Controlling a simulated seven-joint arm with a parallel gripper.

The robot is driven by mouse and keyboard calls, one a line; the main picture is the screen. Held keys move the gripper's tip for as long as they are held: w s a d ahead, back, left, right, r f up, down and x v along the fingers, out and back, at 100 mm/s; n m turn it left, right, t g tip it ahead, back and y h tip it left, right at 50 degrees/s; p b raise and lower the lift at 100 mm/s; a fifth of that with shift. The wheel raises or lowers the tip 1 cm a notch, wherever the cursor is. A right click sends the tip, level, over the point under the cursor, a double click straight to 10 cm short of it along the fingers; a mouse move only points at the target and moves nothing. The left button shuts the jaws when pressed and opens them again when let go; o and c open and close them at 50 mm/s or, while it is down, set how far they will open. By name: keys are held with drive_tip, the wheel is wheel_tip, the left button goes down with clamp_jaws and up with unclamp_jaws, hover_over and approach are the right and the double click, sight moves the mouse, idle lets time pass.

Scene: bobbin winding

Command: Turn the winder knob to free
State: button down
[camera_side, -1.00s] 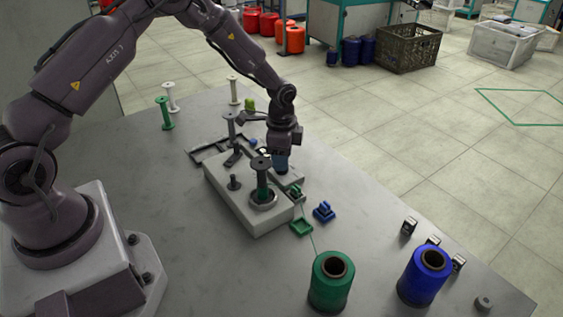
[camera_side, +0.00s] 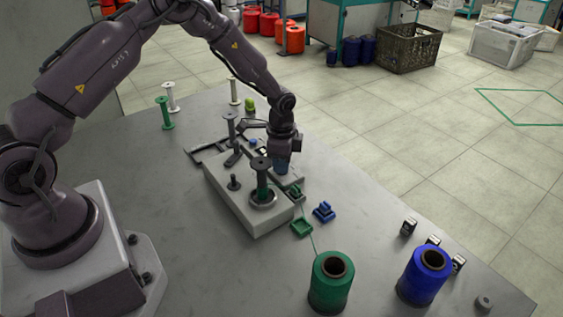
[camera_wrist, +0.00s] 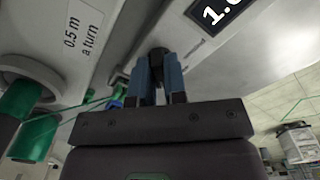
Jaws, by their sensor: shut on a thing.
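The grey winder (camera_side: 222,198) stands on the table with a dark-topped spindle and a bobbin (camera_side: 261,180) carrying green thread. My gripper (camera_side: 281,167) points down at the winder's far right part. In the wrist view, my gripper's blue fingers (camera_wrist: 158,82) close on the small dark winder knob (camera_wrist: 157,54). The knob's pointer and setting marks cannot be made out; in the side view the fingers hide the knob.
A display (camera_wrist: 218,12) and a "0.5 m a turn" label (camera_wrist: 83,28) flank the knob. A green thread cone (camera_side: 330,284) and a blue cone (camera_side: 424,276) stand at the front right. Empty bobbins (camera_side: 167,112) stand at the back left.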

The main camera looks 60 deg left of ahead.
drive_tip(key=n, duration=0.4)
drive_tip(key=shift+n, duration=2.2)
drive_tip(key=c, duration=1.2)
unclamp_jaws()
drive_tip(key=shift+o, duration=0.2)
drive_tip(key=shift+r, duration=0.15)
wheel_tip(320, 180, up, 13)
